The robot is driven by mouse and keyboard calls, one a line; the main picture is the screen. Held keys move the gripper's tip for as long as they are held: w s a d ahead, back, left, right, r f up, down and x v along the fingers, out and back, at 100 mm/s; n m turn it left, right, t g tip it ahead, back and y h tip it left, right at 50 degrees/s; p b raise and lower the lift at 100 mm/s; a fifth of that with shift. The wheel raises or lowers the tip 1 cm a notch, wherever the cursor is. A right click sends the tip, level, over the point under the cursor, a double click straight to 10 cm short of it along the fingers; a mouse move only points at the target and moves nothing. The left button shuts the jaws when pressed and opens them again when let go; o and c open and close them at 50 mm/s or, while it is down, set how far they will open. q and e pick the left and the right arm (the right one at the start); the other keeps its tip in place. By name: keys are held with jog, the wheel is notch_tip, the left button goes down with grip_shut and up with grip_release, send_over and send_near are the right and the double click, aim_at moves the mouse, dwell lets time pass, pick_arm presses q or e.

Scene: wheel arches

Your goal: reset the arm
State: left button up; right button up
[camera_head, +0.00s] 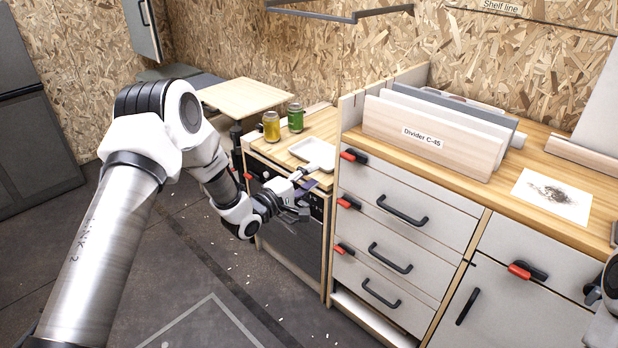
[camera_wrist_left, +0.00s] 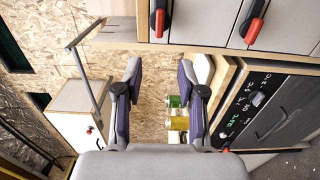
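My left arm reaches in from the left in the head view, and its left gripper (camera_head: 296,212) hangs in front of the small counter's front panel. In the left wrist view the left gripper (camera_wrist_left: 160,82) has its two fingers well apart, with nothing held between them. A piece of my right arm (camera_head: 606,295) shows at the right edge of the head view; its gripper is out of frame.
A drawer cabinet (camera_head: 400,215) with red latches stands right of the gripper. Dividers (camera_head: 432,140) stand on it. Floor at left is mostly clear.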

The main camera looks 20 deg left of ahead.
pick_arm(q)
jog(key=s+d+f+m+g+y+p, duration=0.1)
jog(key=s+d+f+g+p, duration=0.25)
jog(key=s+f, duration=0.5)
jog(key=s+d+f+g+y+p, duration=0.1)
jog(key=s+d+f+g+p, duration=0.25)
jog(key=s+f, duration=0.5)
jog(key=s+a+f+m+g+y, duration=0.1)
jog(key=s+m+g, duration=0.4)
jog(key=s, duration=0.8)
jog(key=s+a+f+m+g+y, duration=0.2)
jog(key=s+m+g, duration=0.3)
jog(key=s, duration=0.9)
jog(key=m+y, duration=0.1)
jog(key=m, duration=0.1)
jog(key=shift+s+a+f+m, duration=0.15)
jog(key=shift+a+f+m, duration=0.05)
jog(key=shift+m, duration=0.2)
